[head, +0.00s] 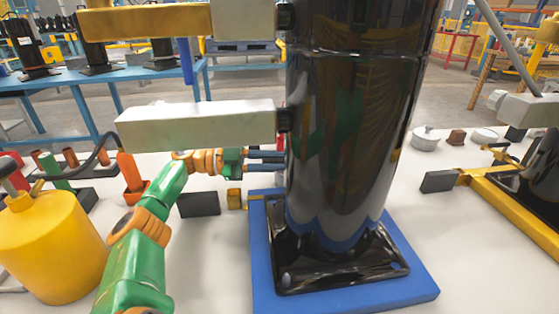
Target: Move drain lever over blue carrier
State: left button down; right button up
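A blue carrier (349,301) lies flat on the white tabletop. A tall glossy black cylinder (340,130) stands upright on it by a square black foot. I cannot single out the drain lever with certainty. A black block (198,204) and a small yellow block (234,199) sit at the carrier's left, with a thin yellow bar (262,197) at its edge. My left gripper (267,160), on the green and orange arm, points right above that bar. Its dark fingers run to the cylinder's left edge, where their tips are hidden. My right gripper is not in view.
A pale bar (195,125) juts left from the cylinder above my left gripper. A yellow can (52,245) stands at the left. A yellow carrier (520,215) with a black block (437,181) lies at the right. Small pots stand at the back right.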

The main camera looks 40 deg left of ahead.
pick_arm(q)
jog(key=c, duration=0.9)
grip_release()
jog(key=shift+w+a+r, duration=0.1)
jog(key=shift+o, duration=0.2)
jog(key=shift+a, duration=0.1)
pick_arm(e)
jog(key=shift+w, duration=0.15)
pick_arm(q)
jog(key=v, duration=0.2)
jog(key=b+v, duration=0.1)
jog(key=v, duration=0.1)
jog(key=shift+s+a+f+b, duration=0.2)
jog(key=shift+s+a+b, duration=0.05)
jog(key=shift+b, duration=0.05)
jog(key=shift+b+v, duration=1)
jog(key=shift+v, duration=0.15)
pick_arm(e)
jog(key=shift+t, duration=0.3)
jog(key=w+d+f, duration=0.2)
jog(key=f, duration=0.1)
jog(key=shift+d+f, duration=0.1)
pick_arm(q)
jog(key=shift+r, duration=0.1)
